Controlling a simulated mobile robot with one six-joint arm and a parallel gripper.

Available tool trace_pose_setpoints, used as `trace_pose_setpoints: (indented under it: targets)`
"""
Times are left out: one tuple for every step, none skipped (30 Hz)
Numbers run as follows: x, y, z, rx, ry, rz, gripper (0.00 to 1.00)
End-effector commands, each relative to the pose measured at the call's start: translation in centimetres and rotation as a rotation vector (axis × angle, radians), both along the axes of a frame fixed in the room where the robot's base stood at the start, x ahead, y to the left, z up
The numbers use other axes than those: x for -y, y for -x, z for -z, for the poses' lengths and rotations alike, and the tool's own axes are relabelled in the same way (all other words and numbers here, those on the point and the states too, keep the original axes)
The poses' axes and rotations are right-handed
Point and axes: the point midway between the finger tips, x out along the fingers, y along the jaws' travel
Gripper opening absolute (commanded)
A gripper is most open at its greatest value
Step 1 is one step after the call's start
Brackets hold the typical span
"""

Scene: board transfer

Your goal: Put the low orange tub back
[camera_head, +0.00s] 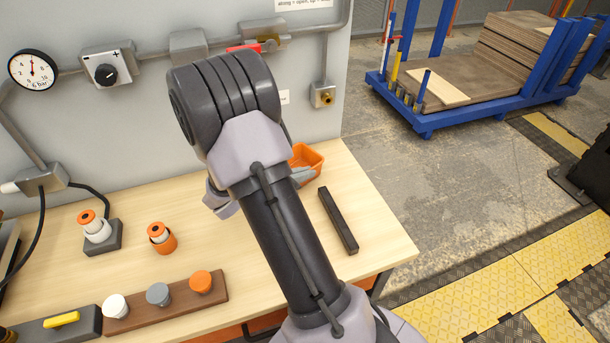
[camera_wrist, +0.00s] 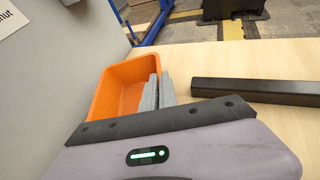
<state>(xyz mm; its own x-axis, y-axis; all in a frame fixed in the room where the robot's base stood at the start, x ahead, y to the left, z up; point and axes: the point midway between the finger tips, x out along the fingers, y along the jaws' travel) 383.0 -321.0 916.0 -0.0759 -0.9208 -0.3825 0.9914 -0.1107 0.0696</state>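The low orange tub (camera_head: 313,156) is an open, shallow box at the back right of the bench, near the wall panel, partly hidden behind my arm. In the wrist view the tub (camera_wrist: 118,82) fills the upper left, and its inside looks empty. My gripper (camera_wrist: 158,84) has its two grey fingers close together at the tub's right wall, one inside and one outside, with the rim between them. It looks shut on that wall. In the head view the gripper (camera_head: 303,173) is mostly hidden by my arm. I cannot tell whether the tub touches the bench.
A dark bar (camera_head: 338,220) lies on the bench (camera_head: 375,243) right of the tub. An orange cup (camera_head: 162,238), a grey socket block (camera_head: 103,238) and a brown rack (camera_head: 166,302) with three knobs stand left. A blue cart (camera_head: 425,120) is beyond on the floor.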

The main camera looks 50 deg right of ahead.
Motion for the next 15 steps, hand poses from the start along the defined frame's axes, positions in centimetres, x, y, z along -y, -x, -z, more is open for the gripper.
trace_pose_setpoints:
  targets:
    - [-0.01, 0.00, 0.12, 0.000, 0.000, 0.000, 0.00]
    - [-0.01, 0.00, 0.24, 0.000, 0.000, 0.000, 0.00]
    - [-0.01, 0.01, 0.40, 0.000, 0.000, 0.000, 0.00]
    - [-0.02, 0.01, 0.35, 0.000, 0.000, 0.000, 0.06]
    - [-0.02, 0.01, 0.31, -0.001, 0.000, 0.000, 0.12]
    - [-0.02, 0.01, 0.29, 0.000, 0.000, 0.000, 0.20]
    - [-0.02, 0.01, 0.29, 0.000, 0.000, 0.000, 0.24]
    - [-0.02, 0.01, 0.29, 0.000, 0.000, 0.000, 0.24]
    - [-0.02, 0.01, 0.29, 0.000, 0.000, 0.000, 0.24]
    - [-0.02, 0.01, 0.29, 0.000, 0.000, 0.000, 0.24]
    - [-0.02, 0.02, 0.29, 0.000, 0.000, 0.000, 0.24]
    - [-0.03, 0.02, 0.28, 0.000, 0.000, 0.000, 0.24]
    - [-0.03, 0.02, 0.28, 0.000, 0.000, 0.000, 0.24]
    - [-0.03, 0.02, 0.28, 0.000, 0.000, 0.000, 0.24]
    - [-0.03, 0.02, 0.25, 0.000, 0.000, 0.000, 0.24]
